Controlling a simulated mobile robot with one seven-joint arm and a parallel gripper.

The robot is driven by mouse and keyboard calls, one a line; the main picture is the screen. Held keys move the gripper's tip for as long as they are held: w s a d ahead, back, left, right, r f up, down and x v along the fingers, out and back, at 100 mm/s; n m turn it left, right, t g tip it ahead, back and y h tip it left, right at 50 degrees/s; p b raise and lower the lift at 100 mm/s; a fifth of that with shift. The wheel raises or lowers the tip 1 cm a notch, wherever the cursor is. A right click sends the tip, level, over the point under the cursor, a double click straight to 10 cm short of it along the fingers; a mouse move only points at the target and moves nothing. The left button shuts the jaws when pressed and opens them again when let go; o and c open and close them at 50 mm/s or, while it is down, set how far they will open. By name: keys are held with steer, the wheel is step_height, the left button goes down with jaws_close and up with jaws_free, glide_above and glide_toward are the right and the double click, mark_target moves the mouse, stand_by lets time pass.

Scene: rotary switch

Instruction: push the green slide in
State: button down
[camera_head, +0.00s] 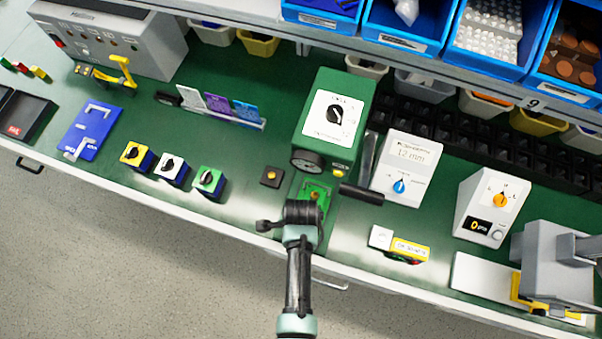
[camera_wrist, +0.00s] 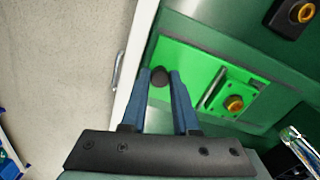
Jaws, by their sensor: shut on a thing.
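The green slide (camera_wrist: 190,62) is a bright green flat plate in the wrist view, with a dark round knob (camera_wrist: 159,77) near its outer end. A brass-coloured round part (camera_wrist: 233,103) and a metal bar sit at its inner end. My gripper (camera_wrist: 160,78) has its two blue fingers closed on the dark knob, one on each side. In the head view the slide (camera_head: 317,191) shows just beyond my gripper, in front of the green machine (camera_head: 333,112) with its dial. My wrist hides the fingertips and the slide's near end there.
A black handle (camera_head: 361,194) sticks out right of the slide. A small dark block with a yellow button (camera_head: 271,176) stands to its left. The bench's white front edge is close to my gripper.

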stand_by(0.8)
steer(key=w+b, duration=0.1)
steer(key=w, duration=0.1)
steer(key=w+d+b, duration=0.1)
steer(key=shift+w+d+f, duration=0.1)
steer(key=shift+w+f, duration=0.05)
steer(key=shift+w, duration=0.45)
steer(key=c, duration=0.7)
jaws_free()
steer(key=shift+o, duration=0.2)
step_height(320, 180, up, 13)
